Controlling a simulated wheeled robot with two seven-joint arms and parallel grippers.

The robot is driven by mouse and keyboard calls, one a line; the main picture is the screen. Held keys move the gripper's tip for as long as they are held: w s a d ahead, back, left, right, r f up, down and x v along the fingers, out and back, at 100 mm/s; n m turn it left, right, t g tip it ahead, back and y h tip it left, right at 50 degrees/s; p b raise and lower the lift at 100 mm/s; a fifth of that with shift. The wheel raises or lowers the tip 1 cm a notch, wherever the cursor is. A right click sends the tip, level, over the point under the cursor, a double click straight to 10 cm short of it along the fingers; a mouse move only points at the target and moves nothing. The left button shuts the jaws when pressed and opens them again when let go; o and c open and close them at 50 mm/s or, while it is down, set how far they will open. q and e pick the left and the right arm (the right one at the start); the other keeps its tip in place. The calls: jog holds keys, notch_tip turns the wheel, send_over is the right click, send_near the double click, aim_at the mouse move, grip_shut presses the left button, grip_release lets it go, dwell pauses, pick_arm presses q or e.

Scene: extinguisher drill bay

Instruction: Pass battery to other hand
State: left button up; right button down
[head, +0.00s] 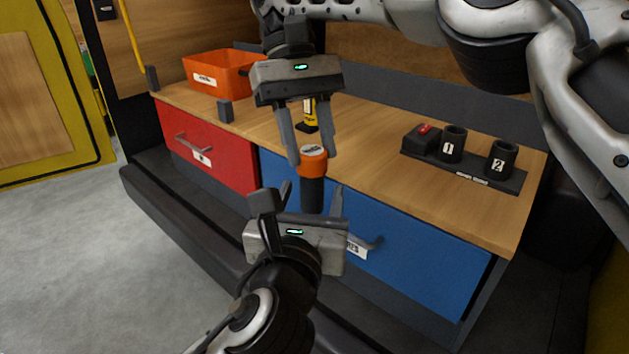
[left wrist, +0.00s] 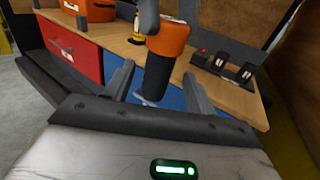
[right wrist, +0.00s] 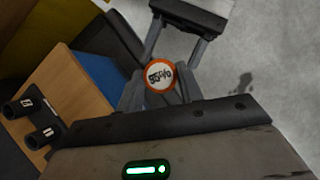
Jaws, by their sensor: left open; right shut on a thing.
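The battery (head: 313,165) has an orange top with a white label and a black lower body. It hangs upright in front of the counter, and its labelled end shows in the right wrist view (right wrist: 160,74). My right gripper (head: 311,158), the upper one, is shut on its orange top. My left gripper (head: 302,193), the lower one, is open just below. In the left wrist view, the black body (left wrist: 157,78) shows between the left fingers, with gaps at both sides. I see no contact with them.
The wooden counter (head: 375,165) behind carries an orange bin (head: 217,74), a yellow-and-black item (head: 309,112) and a dark holder with cups marked 1 (head: 452,146) and 2 (head: 501,160). Below are a red drawer (head: 215,142) and a blue drawer (head: 425,248) with protruding handles.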

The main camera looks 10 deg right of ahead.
aim_at(315, 179)
pick_arm(q)
jog(key=shift+x, duration=2.35)
jog(key=c, duration=1.2)
jog(key=shift+o, duration=0.2)
pick_arm(e)
jog(key=c, duration=0.8)
grip_release()
jog(key=shift+c, duration=0.2)
